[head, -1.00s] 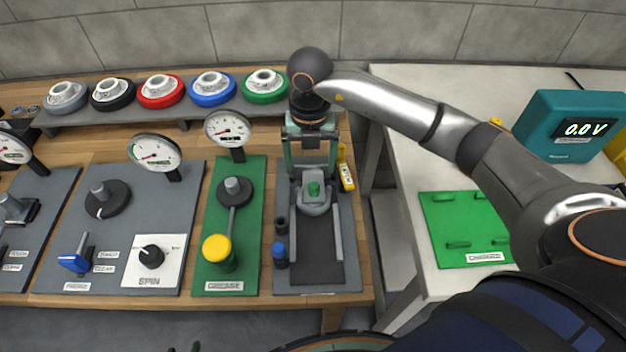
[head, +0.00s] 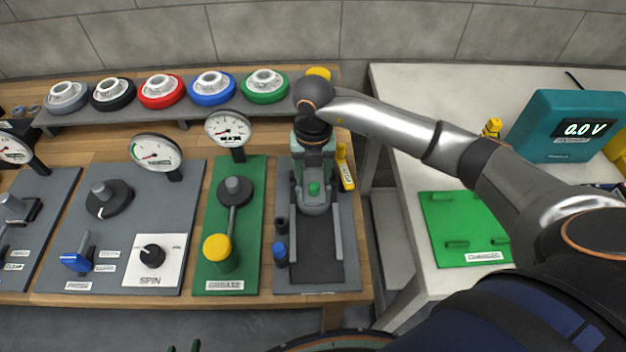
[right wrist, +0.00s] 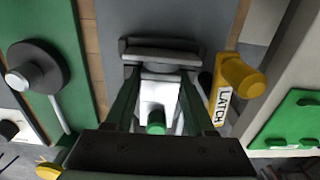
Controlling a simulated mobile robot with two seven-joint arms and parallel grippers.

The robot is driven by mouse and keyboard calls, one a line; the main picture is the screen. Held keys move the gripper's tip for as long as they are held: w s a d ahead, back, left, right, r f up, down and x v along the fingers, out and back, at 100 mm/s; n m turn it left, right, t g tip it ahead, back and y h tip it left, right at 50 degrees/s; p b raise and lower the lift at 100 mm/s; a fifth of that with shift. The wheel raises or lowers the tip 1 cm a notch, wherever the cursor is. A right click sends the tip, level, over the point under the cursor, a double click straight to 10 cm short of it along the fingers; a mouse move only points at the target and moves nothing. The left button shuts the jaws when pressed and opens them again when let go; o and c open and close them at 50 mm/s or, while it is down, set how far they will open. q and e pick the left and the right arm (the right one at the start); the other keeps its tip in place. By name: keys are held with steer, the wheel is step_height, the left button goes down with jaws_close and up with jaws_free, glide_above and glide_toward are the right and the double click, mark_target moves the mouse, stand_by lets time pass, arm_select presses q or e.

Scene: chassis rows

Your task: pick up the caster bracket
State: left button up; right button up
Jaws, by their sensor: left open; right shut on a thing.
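The part I take to be the caster bracket (head: 316,205) is a light grey piece with a green knob. It sits on the dark slide panel, between two grey rails. My right gripper (head: 314,172) reaches down over its far end and is shut on it. In the right wrist view the green fingers (right wrist: 160,80) lie on either side of the pale bracket (right wrist: 158,98), with its green knob close to the palm. The exact finger contact is partly hidden. Only the green fingertips of my left gripper (head: 184,348) show at the bottom edge, open and empty.
A yellow latch (head: 345,170) stands close right of the gripper. Dark and blue posts (head: 281,252) stand left of the rails. The green grease panel (head: 225,275) with a yellow knob is further left. A rack (head: 188,113) of coloured round parts is behind. A white table (head: 410,210) is at right.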

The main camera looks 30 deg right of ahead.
jaws_close()
steer(key=shift+r, duration=0.15)
stand_by(0.4)
steer(key=shift+w+r, duration=0.1)
steer(key=shift+r, duration=0.45)
steer(key=s+r, duration=0.1)
steer(key=r, duration=0.1)
steer(key=s+a+r, duration=0.1)
steer(key=s+r, duration=0.1)
steer(key=r, duration=0.1)
steer(key=s+a+r, duration=0.1)
steer(key=r, duration=0.2)
steer(key=shift+s+a, duration=0.15)
steer(key=shift+s, duration=0.15)
steer(key=s+a+r, duration=0.3)
steer(key=s+a, duration=0.1)
steer(key=s, duration=0.4)
steer(key=shift+r, duration=0.35)
steer(key=shift+r+p, duration=0.15)
steer(key=shift+p, duration=0.25)
step_height(320, 180, up, 4)
steer(key=p, duration=0.3)
steer(key=shift+r, duration=0.1)
